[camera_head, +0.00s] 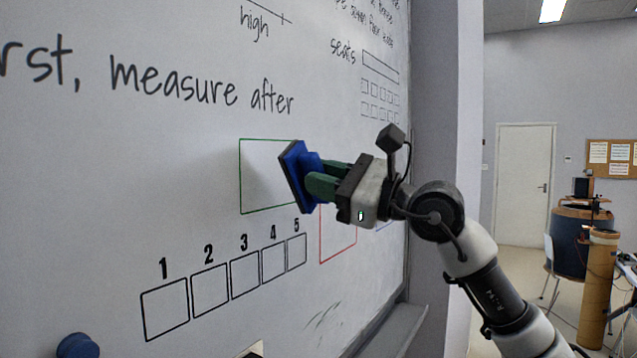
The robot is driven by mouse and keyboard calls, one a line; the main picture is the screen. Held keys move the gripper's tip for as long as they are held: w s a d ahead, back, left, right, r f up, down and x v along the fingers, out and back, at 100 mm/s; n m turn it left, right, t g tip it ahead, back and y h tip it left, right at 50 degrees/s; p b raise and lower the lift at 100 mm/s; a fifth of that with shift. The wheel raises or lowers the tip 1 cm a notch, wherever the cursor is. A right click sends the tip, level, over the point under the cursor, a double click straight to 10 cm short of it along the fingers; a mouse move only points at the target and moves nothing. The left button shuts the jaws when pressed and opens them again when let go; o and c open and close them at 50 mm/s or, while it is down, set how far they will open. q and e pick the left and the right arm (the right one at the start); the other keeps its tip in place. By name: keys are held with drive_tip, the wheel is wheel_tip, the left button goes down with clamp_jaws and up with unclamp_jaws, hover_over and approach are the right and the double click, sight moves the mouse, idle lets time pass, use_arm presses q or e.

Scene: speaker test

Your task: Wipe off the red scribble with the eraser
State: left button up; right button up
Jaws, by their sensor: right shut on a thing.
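My right gripper (325,184), with green fingers, is shut on a blue eraser (301,172). The eraser's dark pad faces left, toward the whiteboard (200,130), over the right part of a green-outlined box (240,178). I cannot tell whether the pad touches the board. A red-outlined box (321,245) is below and right of the eraser, partly hidden by my gripper. No red scribble shows in the visible part of the board; the eraser and gripper hide some of it. My left gripper is not in view.
Numbered black boxes (209,290) and faint grey strokes (323,315) are lower on the board. A ledge (398,330) runs along its bottom right. A blue round object (77,346) is at bottom left. A door (522,185) and a chair (556,277) are at right.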

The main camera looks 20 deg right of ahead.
drive_tip(key=v, duration=0.1)
drive_tip(key=b+v, duration=0.1)
drive_tip(key=v, duration=0.1)
drive_tip(key=shift+s+a+r, duration=0.1)
drive_tip(key=shift+s+r, duration=0.1)
drive_tip(key=shift+r, duration=0.1)
idle(0.4)
